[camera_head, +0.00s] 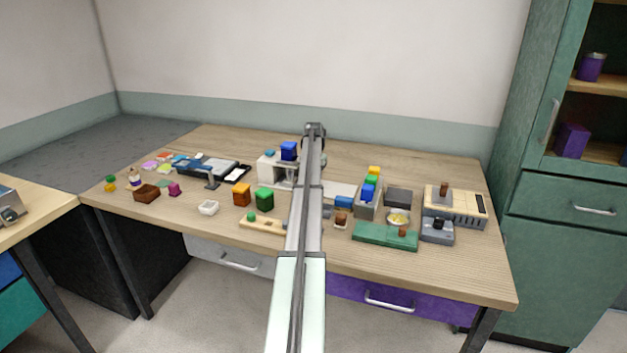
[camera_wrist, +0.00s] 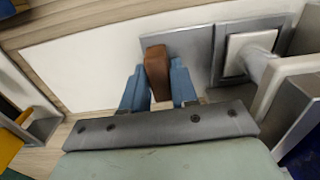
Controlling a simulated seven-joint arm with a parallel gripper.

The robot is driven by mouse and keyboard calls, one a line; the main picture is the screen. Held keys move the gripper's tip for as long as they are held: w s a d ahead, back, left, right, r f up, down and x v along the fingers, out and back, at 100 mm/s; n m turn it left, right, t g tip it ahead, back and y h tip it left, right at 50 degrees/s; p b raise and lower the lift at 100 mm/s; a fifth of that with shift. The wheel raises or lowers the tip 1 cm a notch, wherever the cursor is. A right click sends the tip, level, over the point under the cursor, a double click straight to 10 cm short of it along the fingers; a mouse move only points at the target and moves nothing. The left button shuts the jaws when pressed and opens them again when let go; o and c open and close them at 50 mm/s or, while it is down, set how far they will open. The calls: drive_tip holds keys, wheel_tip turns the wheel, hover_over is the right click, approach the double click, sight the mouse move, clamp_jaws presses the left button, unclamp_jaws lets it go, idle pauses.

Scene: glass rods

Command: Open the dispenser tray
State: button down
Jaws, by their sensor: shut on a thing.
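The dispenser (camera_head: 268,168) is a white and grey stand with a blue block (camera_head: 289,151) on top, at the middle of the table. In the wrist view a flat grey piece (camera_wrist: 188,48) lies beside the dispenser's white and grey parts (camera_wrist: 285,82), with a brown handle (camera_wrist: 157,72) rising from it. My gripper (camera_wrist: 158,88) has its two blue fingers shut on this handle, one on each side. A long white plate (camera_wrist: 90,55) lies to the left there. It also shows in the head view (camera_head: 341,188). My arm hides the gripper and handle in the head view.
A grey holder (camera_head: 367,210) with coloured blocks stands right of the white plate. A green base (camera_head: 372,236) and grey device (camera_head: 437,229) are at front right. Orange (camera_head: 241,195) and green (camera_head: 265,199) blocks stand left of my arm. The back of the table is clear.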

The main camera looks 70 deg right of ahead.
sight(349, 193)
drive_tip(key=s, duration=1.4)
drive_tip(key=shift+s, duration=0.3)
drive_tip(key=c, duration=1)
unclamp_jaws()
drive_tip(key=shift+o, duration=0.2)
wheel_tip(349, 193, up, 14)
drive_tip(key=shift+f, duration=0.1)
